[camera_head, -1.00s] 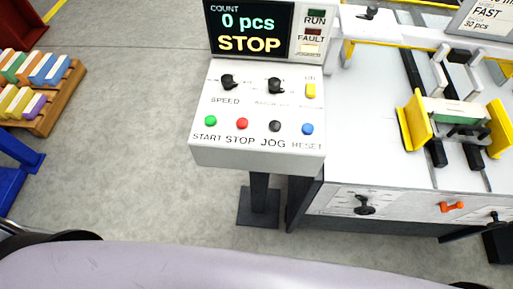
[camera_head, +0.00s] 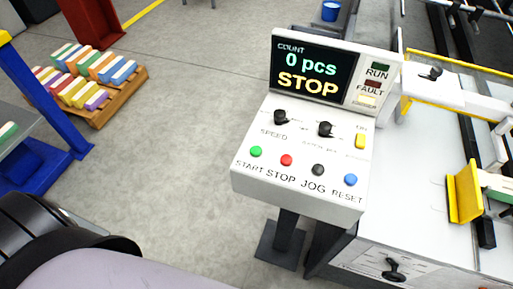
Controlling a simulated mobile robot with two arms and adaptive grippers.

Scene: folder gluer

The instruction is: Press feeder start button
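The control panel (camera_head: 252,180) stands in the middle of the head view on a dark post. Its green start button (camera_head: 256,151) is at the left end of the button row, above the label START. To its right are the red stop button (camera_head: 286,160), the black jog button (camera_head: 318,170) and the blue reset button (camera_head: 350,180). The display (camera_head: 312,70) reads 0 pcs and STOP. Neither of my grippers is in view, and nothing covers the start button.
The feeder machine (camera_head: 430,225) with a yellow guide (camera_head: 464,193) is right of the panel. A wooden pallet (camera_head: 128,88) of coloured stacks lies on the floor at the left, near a blue-legged stand (camera_head: 60,115). The floor between is clear. A blue cup-like container (camera_head: 331,10) is at the back.

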